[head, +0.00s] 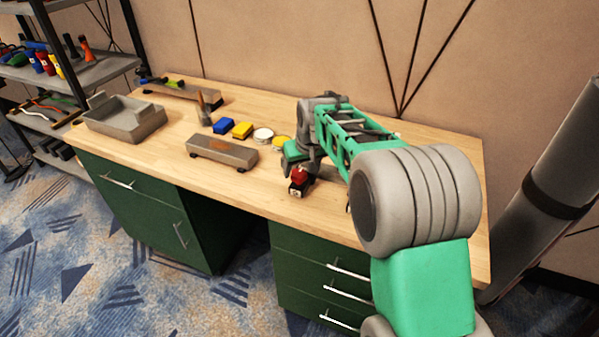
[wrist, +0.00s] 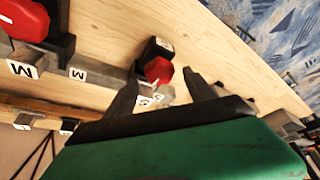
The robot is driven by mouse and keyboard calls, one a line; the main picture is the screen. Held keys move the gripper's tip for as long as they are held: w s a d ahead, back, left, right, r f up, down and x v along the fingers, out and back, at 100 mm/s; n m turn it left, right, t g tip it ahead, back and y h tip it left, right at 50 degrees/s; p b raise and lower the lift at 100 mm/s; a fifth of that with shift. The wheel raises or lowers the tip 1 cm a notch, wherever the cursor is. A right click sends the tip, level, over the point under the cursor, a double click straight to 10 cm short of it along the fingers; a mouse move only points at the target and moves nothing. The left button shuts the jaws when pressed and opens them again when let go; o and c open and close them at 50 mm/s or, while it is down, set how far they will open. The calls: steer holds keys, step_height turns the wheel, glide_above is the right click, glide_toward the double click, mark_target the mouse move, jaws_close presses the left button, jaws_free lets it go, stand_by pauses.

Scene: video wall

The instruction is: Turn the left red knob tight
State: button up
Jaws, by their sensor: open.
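A red knob (wrist: 158,70) on a dark block with white lettered labels sits by my fingertips in the wrist view. The head view shows it near the desk's front (head: 300,174), left of my arm. A second, larger red knob (wrist: 25,18) is at the wrist view's upper left; in the head view I cannot make it out, probably behind my arm. My gripper (wrist: 161,78) is open and empty. Its two dark fingers point toward the near knob, one on each side in the picture; I cannot tell whether they touch it. My gripper's fingertips are hidden in the head view.
The wooden desk (head: 255,190) also holds a grey block (head: 222,151), a blue box (head: 223,126), a yellow box (head: 243,131), a round white item (head: 263,135) and a grey tray (head: 122,118). A shelf (head: 95,68) stands at left. The desk's front left is clear.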

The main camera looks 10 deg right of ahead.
steer(key=shift+x, duration=1.2)
steer(key=c, duration=1.3)
